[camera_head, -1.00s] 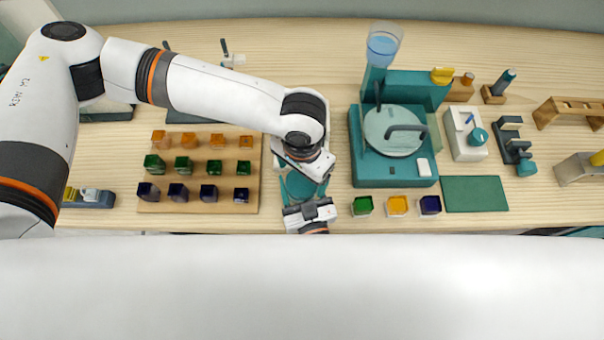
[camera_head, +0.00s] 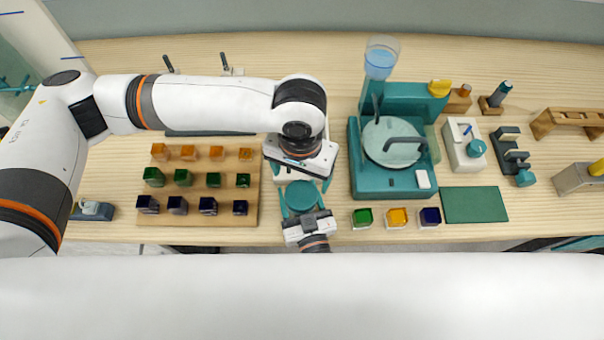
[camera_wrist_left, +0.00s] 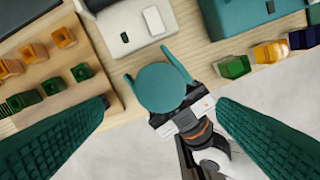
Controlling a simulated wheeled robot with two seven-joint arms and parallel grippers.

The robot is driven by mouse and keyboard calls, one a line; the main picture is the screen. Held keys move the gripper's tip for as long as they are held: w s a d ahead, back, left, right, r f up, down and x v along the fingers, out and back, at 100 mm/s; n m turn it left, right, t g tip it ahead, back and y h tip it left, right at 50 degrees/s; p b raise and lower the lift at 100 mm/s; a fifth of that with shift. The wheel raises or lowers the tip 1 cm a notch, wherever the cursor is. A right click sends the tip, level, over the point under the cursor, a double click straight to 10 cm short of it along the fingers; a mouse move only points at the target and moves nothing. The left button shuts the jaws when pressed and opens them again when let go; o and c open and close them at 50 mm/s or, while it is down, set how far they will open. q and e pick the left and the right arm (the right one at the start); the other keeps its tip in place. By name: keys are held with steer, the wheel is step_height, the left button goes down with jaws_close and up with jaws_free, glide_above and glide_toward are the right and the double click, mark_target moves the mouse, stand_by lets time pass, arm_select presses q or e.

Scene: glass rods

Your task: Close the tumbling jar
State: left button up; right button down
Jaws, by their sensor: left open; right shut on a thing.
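The jar shows from above as a round teal disc, its lid (camera_head: 301,195), at the front of the table; it also shows in the left wrist view (camera_wrist_left: 162,88). My right gripper (camera_head: 303,207) is shut around it from the front, one teal finger on each side. The jar's body under the disc is hidden, so I cannot tell how the lid sits on it. My left gripper (camera_head: 300,176) is open and empty above and just behind the disc. In the left wrist view its fingers (camera_wrist_left: 163,102) are wide apart, with the disc beyond them.
A wooden tray (camera_head: 200,221) with several orange, green and dark blocks lies left. A teal machine (camera_head: 358,180) with a round lid stands right, with three small coloured containers (camera_head: 397,217) before it. A white device (camera_wrist_left: 130,28) stands behind the jar. The table's front edge is close.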

mark_target(301, 194)
arm_select(q)
steer(key=shift+f, duration=4)
steer(key=c, duration=1)
steer(key=shift+m, duration=1.8)
steer(key=shift+c, duration=0.2)
steer(key=o, duration=1.1)
steer(key=shift+r, duration=0.1)
